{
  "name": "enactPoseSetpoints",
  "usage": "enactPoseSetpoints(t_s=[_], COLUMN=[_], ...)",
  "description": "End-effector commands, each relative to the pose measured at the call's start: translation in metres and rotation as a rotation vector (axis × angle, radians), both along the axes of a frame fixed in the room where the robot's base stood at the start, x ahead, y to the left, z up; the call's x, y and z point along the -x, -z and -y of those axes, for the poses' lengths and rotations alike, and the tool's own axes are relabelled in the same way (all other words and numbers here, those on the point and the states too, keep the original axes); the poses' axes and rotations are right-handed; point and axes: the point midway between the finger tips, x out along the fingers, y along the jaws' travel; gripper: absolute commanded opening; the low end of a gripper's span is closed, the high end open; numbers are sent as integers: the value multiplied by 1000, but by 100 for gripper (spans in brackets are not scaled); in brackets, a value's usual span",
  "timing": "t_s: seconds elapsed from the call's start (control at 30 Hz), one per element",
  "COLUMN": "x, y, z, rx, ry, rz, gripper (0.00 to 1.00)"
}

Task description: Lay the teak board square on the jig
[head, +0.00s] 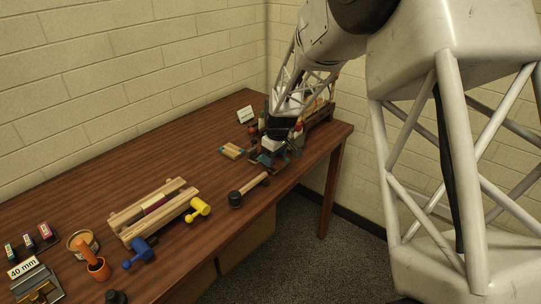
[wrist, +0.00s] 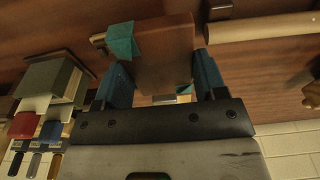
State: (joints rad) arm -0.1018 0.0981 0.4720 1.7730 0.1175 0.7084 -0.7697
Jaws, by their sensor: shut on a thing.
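My gripper (head: 270,152) is low over the far right part of the table in the head view. In the wrist view its blue fingers (wrist: 164,82) stand on both sides of a brown board (wrist: 166,48), which I take for the teak board, and are shut on it. Teal pieces (wrist: 122,42) show at two of its corners. I cannot tell whether the board touches anything below. A small light-wood piece with teal ends (head: 232,151), possibly the jig, lies left of my gripper in the head view. The arm largely hides the board there.
A dark-headed mallet (head: 236,199) lies close in front of my gripper. A white card (head: 246,114) stands behind. The table's front edge is near.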

Motion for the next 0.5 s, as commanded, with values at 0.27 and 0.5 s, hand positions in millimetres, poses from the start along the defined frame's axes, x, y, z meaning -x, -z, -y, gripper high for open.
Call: enactPoseSetpoints(t_s=[0.27, 0.5], x=[-38, -60], y=[4, 6], z=[-4, -7], rx=[0, 0], ry=[0, 0], rz=[0, 0], gripper=[38, 38])
